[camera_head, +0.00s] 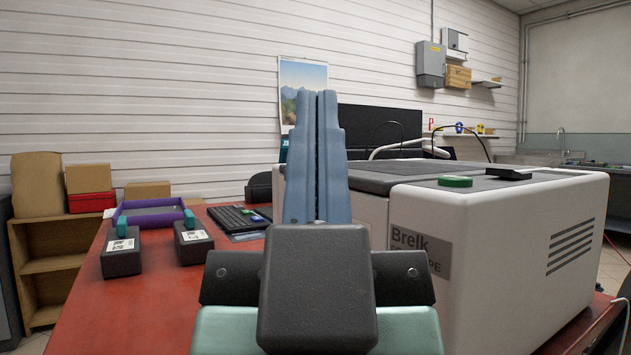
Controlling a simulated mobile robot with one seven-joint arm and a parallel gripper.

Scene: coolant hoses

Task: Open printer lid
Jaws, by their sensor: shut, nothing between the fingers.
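The printer (480,265) is a large off-white box on the right of the red table, with a grey "Brelk" label on its front. Its dark grey lid (385,176) seems to be the flat panel on top, and it looks closed. My gripper (317,95) points upward in the middle of the view, with its two blue-grey fingers together and nothing between them. It stands in front of the printer's left part and hides some of it. I cannot tell whether it touches the printer.
A green puck (455,181) and a black item (508,174) lie on the printer top. Two dark boxes (192,243), a purple-rimmed tray (150,216) and a keyboard (236,218) are on the red table (165,300). A monitor (380,128) stands behind.

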